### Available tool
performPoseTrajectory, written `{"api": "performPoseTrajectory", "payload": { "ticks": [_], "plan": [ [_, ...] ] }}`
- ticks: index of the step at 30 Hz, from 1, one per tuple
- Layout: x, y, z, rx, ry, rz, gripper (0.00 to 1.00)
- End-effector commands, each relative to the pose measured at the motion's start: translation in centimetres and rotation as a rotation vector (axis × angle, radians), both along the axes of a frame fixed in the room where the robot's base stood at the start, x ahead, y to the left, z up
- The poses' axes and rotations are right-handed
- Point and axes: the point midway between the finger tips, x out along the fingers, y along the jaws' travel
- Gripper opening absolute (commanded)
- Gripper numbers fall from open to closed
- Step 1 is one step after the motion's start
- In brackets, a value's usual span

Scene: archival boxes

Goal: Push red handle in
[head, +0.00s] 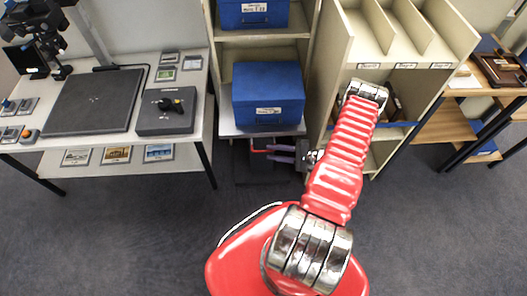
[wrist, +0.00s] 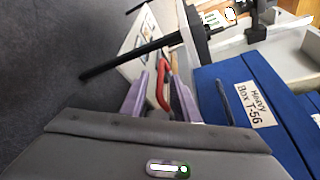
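The red handle (head: 259,151) is a thin bent bar just in front of the shelf, below the blue box. In the wrist view the red handle (wrist: 163,88) lies between the two purple fingers of my gripper (wrist: 157,80), nearer the right finger. My gripper (head: 268,152) reaches in from the right in the head view, with its fingers apart. A gap shows between the left finger and the handle. Whether the right finger touches the handle I cannot tell. The handle's mounting is partly hidden by my fingers.
A blue box (head: 268,92) labelled as heavy stands on the shelf (head: 226,127) above my gripper; it also shows in the wrist view (wrist: 240,85). A beige cubby unit (head: 345,45) stands right, a work table (head: 195,110) left. The carpet in front is clear.

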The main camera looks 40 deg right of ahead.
Motion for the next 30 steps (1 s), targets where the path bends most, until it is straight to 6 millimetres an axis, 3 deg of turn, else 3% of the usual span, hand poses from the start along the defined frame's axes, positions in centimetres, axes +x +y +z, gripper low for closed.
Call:
{"api": "performPoseTrajectory", "payload": {
  "ticks": [10,22,30],
  "plan": [
    [3.4,2.7,-1.0,0.000,0.000,0.001,0.28],
    [3.8,3.0,-1.1,0.000,0.000,-0.001,0.28],
    [3.8,3.0,-1.1,0.000,0.000,0.000,0.09]
  ]
}}
